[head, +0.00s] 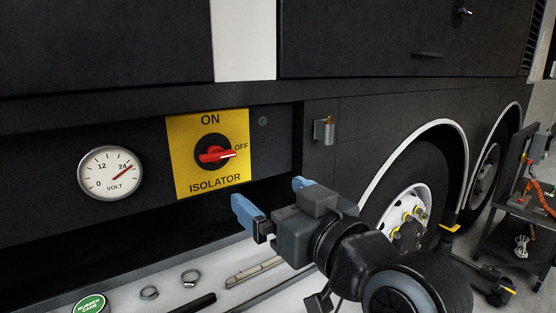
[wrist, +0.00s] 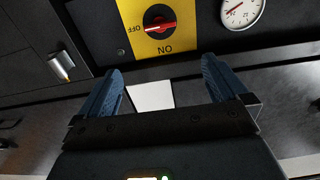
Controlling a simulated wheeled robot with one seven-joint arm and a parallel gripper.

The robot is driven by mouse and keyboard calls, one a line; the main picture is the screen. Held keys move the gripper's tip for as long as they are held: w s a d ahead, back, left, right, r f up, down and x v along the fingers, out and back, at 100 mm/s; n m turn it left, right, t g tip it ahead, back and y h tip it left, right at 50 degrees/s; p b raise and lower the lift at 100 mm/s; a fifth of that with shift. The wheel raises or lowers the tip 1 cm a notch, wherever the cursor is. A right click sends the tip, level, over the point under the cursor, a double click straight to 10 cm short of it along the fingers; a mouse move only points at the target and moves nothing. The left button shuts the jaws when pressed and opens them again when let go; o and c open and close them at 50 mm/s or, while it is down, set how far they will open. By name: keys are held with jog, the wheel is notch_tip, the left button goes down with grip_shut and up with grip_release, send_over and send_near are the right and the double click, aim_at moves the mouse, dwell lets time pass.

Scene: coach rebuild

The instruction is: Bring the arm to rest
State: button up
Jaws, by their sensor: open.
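My gripper (head: 272,196) is open and empty in front of the coach's side panel, below and to the right of the isolator switch (head: 215,154). The switch has a red handle on a yellow plate, and its white-marked tip points right, toward the OFF label. In the wrist view my gripper's blue fingers (wrist: 164,92) are spread wide with nothing between them. The isolator switch (wrist: 160,27) shows upside down beyond them, apart from the fingertips.
A round voltmeter (head: 110,173) left of the switch reads near 24. A small grey padlock-like fitting (head: 324,130) sits to its right. A coach wheel (head: 407,212) and a dark cart (head: 530,205) stand right.

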jog(key=s+d+f+m+t+h, duration=0.1)
jog(key=s+d+f+m+h, duration=0.15)
jog(key=s+d+f, duration=0.65)
jog(key=s+d+f+m+h, duration=0.2)
jog(key=s+d+f+h, duration=0.35)
jog(key=f, duration=0.55)
jog(key=s+d+m+h, duration=0.1)
jog(key=s+d, duration=0.3)
jog(key=s, duration=0.9)
jog(key=s+d+m+g+h, duration=0.1)
jog(key=s+d, duration=0.2)
jog(key=s, duration=1.1)
jog(key=shift+s+d+f, duration=0.15)
jog(key=shift+d+f, duration=0.2)
jog(key=shift+d, duration=0.05)
